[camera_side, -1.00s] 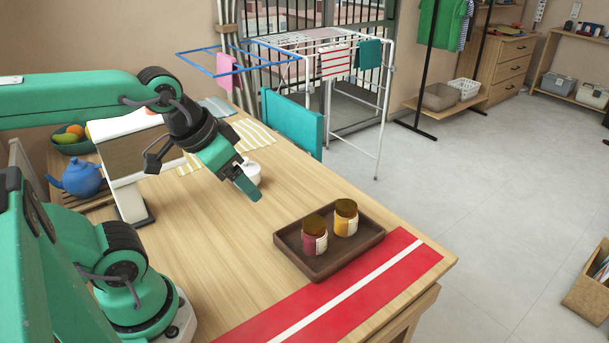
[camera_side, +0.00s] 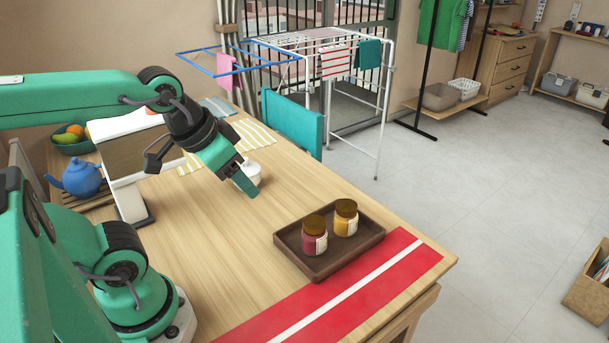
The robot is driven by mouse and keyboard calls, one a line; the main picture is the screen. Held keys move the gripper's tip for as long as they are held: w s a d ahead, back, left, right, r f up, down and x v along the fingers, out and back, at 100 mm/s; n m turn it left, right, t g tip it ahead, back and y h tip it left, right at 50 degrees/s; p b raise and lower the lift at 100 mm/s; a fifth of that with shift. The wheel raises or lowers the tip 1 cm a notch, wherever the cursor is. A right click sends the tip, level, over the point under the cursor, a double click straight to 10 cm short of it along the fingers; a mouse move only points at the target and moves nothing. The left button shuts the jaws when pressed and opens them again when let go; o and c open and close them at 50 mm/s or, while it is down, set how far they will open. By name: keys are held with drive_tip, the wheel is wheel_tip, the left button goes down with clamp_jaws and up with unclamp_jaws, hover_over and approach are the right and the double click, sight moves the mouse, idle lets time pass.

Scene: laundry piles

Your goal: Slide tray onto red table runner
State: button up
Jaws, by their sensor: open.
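The dark brown tray (camera_side: 284,245) lies on the wooden table with two jars in it. One jar (camera_side: 314,243) is dark red and the other (camera_side: 346,222) is amber, both with brown lids. The red table runner (camera_side: 385,281) with a white stripe lies along the table's front right end. The tray's near right side is at the runner's edge; whether it overlaps the runner I cannot tell clearly. My gripper (camera_side: 248,190) is open and empty, above the table, to the left of and behind the tray, apart from it.
A striped cloth (camera_side: 255,135), a blue teapot (camera_side: 82,178) and a fruit bowl (camera_side: 72,141) are farther back. The table between my gripper and the tray is clear.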

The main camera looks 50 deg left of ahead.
drive_tip(key=shift+w+a+r, duration=0.1)
drive_tip(key=shift+w, duration=0.25)
drive_tip(key=c, duration=0.7)
drive_tip(key=shift+w+a+n, duration=0.1)
drive_tip(key=shift+w+n, duration=0.2)
drive_tip(key=shift+n, duration=0.2)
drive_tip(key=c, duration=0.4)
drive_tip(key=w+n, duration=0.1)
drive_tip(key=w, duration=0.1)
drive_tip(key=w+a+n+g, duration=0.1)
drive_tip(key=w, duration=0.1)
drive_tip(key=w+a+n, duration=0.1)
drive_tip(key=n, duration=0.1)
drive_tip(key=shift+w+f+g, duration=0.2)
drive_tip(key=shift+w+g, duration=0.2)
clamp_jaws()
drive_tip(key=w+a+f+n+g, duration=0.3)
drive_tip(key=w+a+f+n, duration=0.7)
drive_tip(key=w+f+n, duration=0.2)
drive_tip(key=shift+w+a+f+g, duration=0.15)
drive_tip(key=shift+w+f+g, duration=0.25)
drive_tip(key=shift+w+f, duration=0.6)
